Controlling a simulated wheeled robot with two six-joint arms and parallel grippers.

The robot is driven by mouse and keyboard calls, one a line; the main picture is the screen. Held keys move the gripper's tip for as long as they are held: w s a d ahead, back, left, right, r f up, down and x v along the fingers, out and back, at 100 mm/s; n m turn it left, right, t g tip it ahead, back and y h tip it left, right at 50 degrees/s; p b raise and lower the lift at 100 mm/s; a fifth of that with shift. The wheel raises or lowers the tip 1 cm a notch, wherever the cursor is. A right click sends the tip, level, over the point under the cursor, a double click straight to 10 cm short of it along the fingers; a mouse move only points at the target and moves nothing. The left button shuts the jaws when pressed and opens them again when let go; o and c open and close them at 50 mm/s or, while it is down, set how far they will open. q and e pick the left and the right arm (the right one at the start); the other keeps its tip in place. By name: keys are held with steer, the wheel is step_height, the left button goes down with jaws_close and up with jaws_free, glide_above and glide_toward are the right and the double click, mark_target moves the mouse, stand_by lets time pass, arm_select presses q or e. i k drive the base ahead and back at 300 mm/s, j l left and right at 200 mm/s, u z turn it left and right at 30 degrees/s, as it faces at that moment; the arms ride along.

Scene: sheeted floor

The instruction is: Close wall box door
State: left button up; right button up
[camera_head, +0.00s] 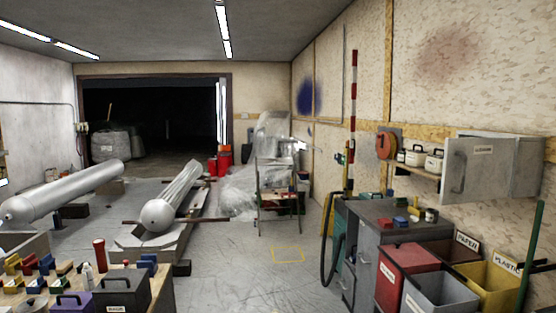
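A grey wall box (527,168) is mounted on the right wall in the head view. Its grey door (484,168) appears to stand open, swung out from the wall, with a handle near its left edge and a small label. The inside of the box is hidden from this view. Neither of my grippers is in view.
A shelf (419,172) with several white containers is left of the door. Below stand a grey cabinet (378,212), a red bin (402,275) and a yellow bin (492,286). A green pole (531,255) stands at right. The middle floor (237,275) is clear.

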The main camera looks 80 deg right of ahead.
mark_target(474, 169)
steer(key=z, duration=3.65)
